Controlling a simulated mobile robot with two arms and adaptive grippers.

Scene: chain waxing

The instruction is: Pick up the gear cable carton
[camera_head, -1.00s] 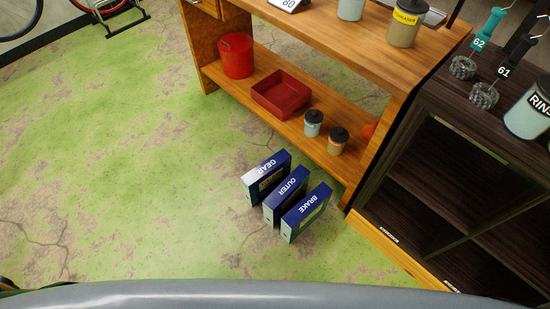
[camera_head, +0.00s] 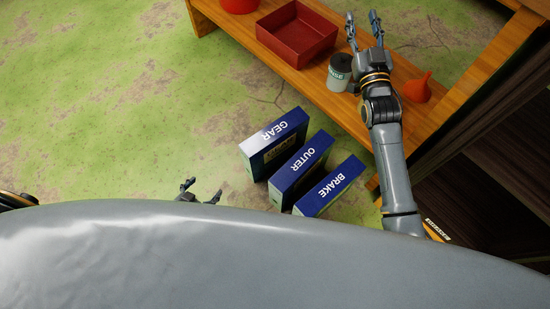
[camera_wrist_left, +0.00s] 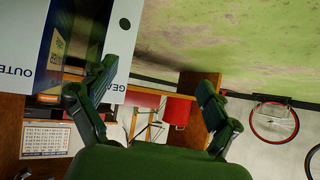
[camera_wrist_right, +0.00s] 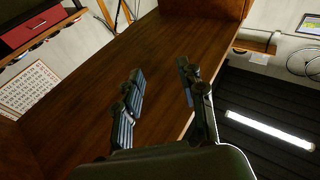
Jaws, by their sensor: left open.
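The gear cable carton (camera_head: 272,140), blue and white and marked GEAR, stands on the floor at the left end of a row of three cartons in the head view. My left gripper (camera_head: 202,189) is open and empty, low to the left of it, its arm mostly hidden behind my body. In the left wrist view the carton's white side (camera_wrist_left: 124,22) is close at the upper left, near one finger of the left gripper (camera_wrist_left: 155,88). My right gripper (camera_head: 363,22) is open and empty over the bench's lower shelf; its parted fingers (camera_wrist_right: 160,80) also show in the right wrist view.
The OUTER carton (camera_head: 302,164) and BRAKE carton (camera_head: 330,186) stand close beside the gear carton. The wooden shelf (camera_head: 262,58) holds a red tray (camera_head: 297,36), a grey jar (camera_head: 339,78) and an orange funnel (camera_head: 418,88). Floor left of the cartons is clear.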

